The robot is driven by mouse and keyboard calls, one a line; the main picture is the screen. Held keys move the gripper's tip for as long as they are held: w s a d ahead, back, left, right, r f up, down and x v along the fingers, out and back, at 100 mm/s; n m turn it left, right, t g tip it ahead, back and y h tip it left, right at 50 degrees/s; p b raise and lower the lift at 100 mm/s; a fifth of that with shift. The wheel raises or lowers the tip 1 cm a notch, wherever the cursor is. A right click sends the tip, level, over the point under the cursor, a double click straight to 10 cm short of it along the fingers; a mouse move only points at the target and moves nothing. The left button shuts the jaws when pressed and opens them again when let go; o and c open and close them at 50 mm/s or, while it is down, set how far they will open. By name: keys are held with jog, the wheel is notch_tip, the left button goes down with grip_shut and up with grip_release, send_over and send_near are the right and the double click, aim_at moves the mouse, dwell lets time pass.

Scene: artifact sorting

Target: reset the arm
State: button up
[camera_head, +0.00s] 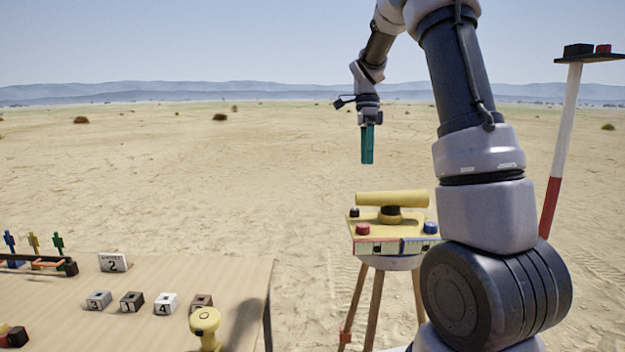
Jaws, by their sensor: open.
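My arm rises at the right and bends over at the top of the view. My gripper (367,160) hangs from it, pointing down, with teal fingers. The fingers are seen nearly edge-on, so the gap between them barely shows. It is open, and I see nothing held in it. It appears above the yellow instrument (390,198) on the tripod, with a clear gap between them in the picture. The instrument has a horizontal yellow tube, a red knob (362,229) and a blue knob (431,227).
A red-and-white pole (560,140) with a dark top plate stands at right. Open sand lies behind.

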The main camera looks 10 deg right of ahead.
jog(key=s+a+r+n+t, duration=0.2)
jog(key=s+n, duration=0.3)
jog(key=s, duration=0.3)
jog(key=s+a+r+n+t+y, duration=0.1)
jog(key=s+a+r+n+t, duration=0.1)
jog(key=s, duration=0.6)
jog(key=s+a+r+n+t, duration=0.2)
jog(key=s+n+t, duration=0.3)
jog(key=s+n, duration=0.4)
jog(key=shift+a+r+y, duration=0.3)
jog(key=shift+a+r, duration=0.1)
jog(key=shift+a, duration=0.5)
dwell(1.0)
